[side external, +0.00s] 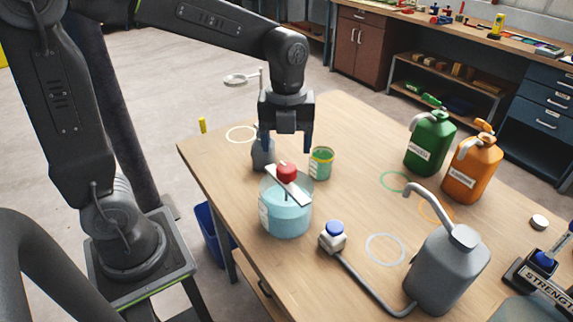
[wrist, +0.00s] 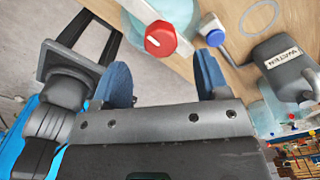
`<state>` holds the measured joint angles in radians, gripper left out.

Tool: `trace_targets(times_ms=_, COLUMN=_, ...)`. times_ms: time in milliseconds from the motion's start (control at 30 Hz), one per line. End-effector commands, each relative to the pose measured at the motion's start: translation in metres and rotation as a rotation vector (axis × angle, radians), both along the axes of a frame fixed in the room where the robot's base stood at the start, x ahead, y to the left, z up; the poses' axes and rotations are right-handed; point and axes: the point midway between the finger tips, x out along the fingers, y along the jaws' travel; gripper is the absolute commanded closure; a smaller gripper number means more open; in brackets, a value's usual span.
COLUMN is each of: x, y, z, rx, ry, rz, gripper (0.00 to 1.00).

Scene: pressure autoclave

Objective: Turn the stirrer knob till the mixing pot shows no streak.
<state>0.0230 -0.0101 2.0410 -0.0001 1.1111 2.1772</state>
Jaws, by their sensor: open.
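The mixing pot (side external: 286,215) stands on the table with pale blue contents; I make out no distinct streak in it at this size. The red stirrer knob (side external: 287,170) sits on top, on a pale bar across the rim. My gripper (side external: 287,145) points down with its blue fingers apart, above and seemingly a little behind the knob. In the wrist view, my gripper (wrist: 160,68) is open and empty. The red knob (wrist: 160,38) lies beyond the fingertips, roughly in line with the gap, not between them. The pot (wrist: 178,12) is partly cut off there.
A grey bottle (side external: 262,154) and a green cup (side external: 321,163) stand close behind the pot. A white blue-capped block (side external: 333,238) and a large grey jug (side external: 447,268) stand to its right. Green (side external: 430,142) and orange (side external: 472,168) jugs stand farther back.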

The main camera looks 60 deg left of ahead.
Motion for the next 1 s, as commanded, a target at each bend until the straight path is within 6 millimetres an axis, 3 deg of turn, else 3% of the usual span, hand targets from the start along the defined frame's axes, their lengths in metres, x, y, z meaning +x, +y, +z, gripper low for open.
trace_targets(times_ms=100, x=-0.001, y=0.0, z=-0.024, rx=0.0, ry=0.005, rz=0.001, gripper=0.32)
trace_targets(times_ms=300, x=-0.001, y=0.0, z=-0.051, rx=0.0, ry=0.004, rz=0.001, gripper=0.32)
trace_targets(times_ms=733, x=0.0, y=0.0, z=-0.061, rx=-0.001, ry=-0.001, rz=0.001, gripper=0.32)
trace_targets(times_ms=1000, x=0.0, y=0.0, z=-0.06, rx=-0.001, ry=-0.001, rz=0.001, gripper=0.57)
